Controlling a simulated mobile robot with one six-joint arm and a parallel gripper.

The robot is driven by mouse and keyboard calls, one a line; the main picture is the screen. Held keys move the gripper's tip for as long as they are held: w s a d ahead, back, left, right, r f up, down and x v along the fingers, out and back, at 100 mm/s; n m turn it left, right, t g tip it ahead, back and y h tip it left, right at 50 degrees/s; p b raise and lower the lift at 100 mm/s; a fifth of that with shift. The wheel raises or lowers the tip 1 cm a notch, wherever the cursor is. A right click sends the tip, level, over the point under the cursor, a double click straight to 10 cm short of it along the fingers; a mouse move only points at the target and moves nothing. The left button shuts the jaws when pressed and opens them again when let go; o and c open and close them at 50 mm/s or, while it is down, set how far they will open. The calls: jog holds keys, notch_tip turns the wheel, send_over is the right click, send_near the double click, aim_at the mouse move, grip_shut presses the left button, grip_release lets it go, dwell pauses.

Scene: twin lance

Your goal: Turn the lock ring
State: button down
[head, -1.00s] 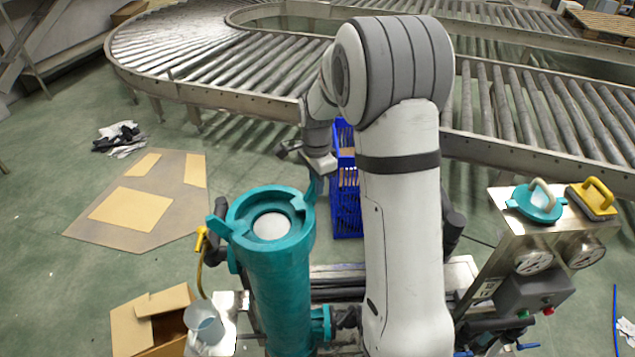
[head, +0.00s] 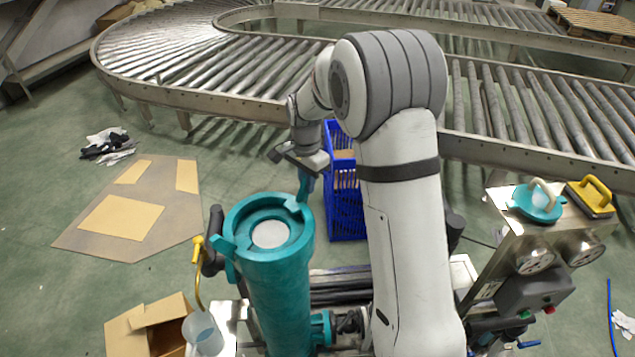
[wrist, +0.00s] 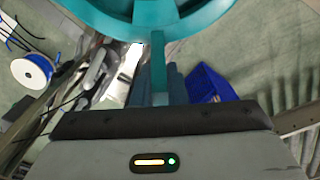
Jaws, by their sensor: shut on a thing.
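The teal lock ring (head: 240,217) sits on top of the upright teal housing (head: 278,300), around a pale round centre (head: 270,234). One lug sticks out at its left front, and another at its back right. My gripper (head: 304,183) is at the back right of the ring, shut on that lug. The wrist view shows the ring (wrist: 190,18) across the top and its narrow lug (wrist: 158,60) running down between the fingers of my gripper (wrist: 160,88). The fingertips are partly hidden in the head view.
A blue crate (head: 346,215) stands on the floor just behind the gripper. A roller conveyor (head: 220,85) crosses the back. A yellow-handled hose (head: 198,270) stands close left of the housing. A panel with gauges (head: 535,262) is at the right, with a teal lid (head: 530,208) on top.

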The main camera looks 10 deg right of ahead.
jog(key=c, duration=1.4)
grip_release()
jog(key=shift+c, duration=0.2)
jog(key=shift+r, duration=0.1)
jog(key=shift+w+r, duration=0.1)
jog(key=shift+r, duration=0.2)
notch_tip(320, 180, up, 7)
jog(key=shift+f+b, duration=0.1)
jog(key=shift+b, duration=0.45)
